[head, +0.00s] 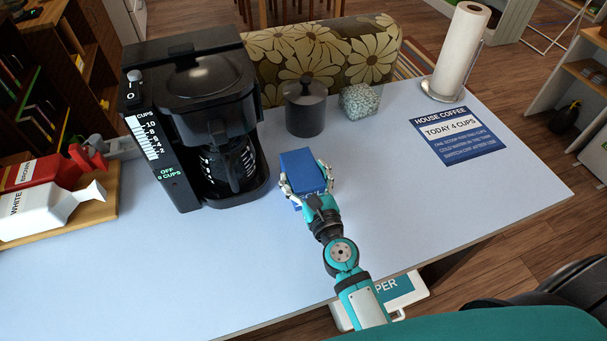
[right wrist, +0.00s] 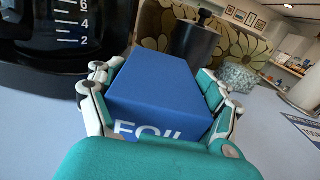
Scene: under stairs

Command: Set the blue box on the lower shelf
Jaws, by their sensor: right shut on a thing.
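The blue box (head: 301,168) is between the fingers of my right gripper (head: 306,183), above or on the pale blue table, right of the coffee maker; I cannot tell if it touches the table. In the right wrist view the blue box (right wrist: 162,85) fills the middle, with white letters like "FOIL" partly hidden by the gripper's palm. My right gripper (right wrist: 155,95) is shut on it, a finger along each side. My left gripper is not in view. A white shelf unit (head: 590,75) stands at the far right; I cannot tell whether it holds the lower shelf.
A black coffee maker (head: 200,110) stands close left of the box. A dark lidded canister (head: 305,105) and a speckled cube (head: 360,101) stand behind. A blue sign (head: 457,132) and a paper towel roll (head: 462,50) are right. The table's front right is clear.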

